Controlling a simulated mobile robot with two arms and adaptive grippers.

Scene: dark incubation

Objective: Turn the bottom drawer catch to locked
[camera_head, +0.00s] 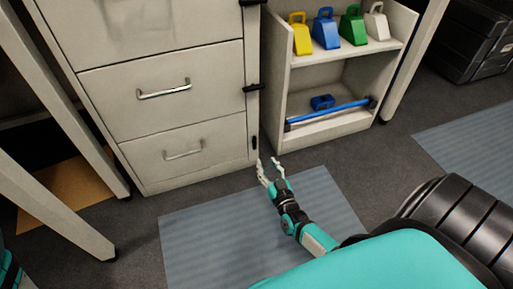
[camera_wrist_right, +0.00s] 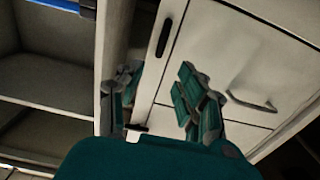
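The bottom drawer catch (camera_head: 254,142) is a small black bar on the right edge of the grey cabinet, beside the bottom drawer (camera_head: 190,152). It stands upright, along the frame. It also shows in the right wrist view (camera_wrist_right: 165,38), where the scene appears upside down. My right gripper (camera_head: 269,171) is open and empty, low in front of the cabinet's right corner and apart from the catch in the head view. Its spread fingers show in the wrist view (camera_wrist_right: 158,100), with the catch beyond them. My left gripper is not in view.
The middle catch (camera_head: 252,88) lies crosswise on the same edge. The bottom drawer's handle (camera_head: 184,151) is left of the catch. A shelf unit (camera_head: 330,128) with coloured weights and a blue bar (camera_head: 330,114) stands close on the right. A grey-blue mat (camera_head: 215,240) covers clear floor in front.

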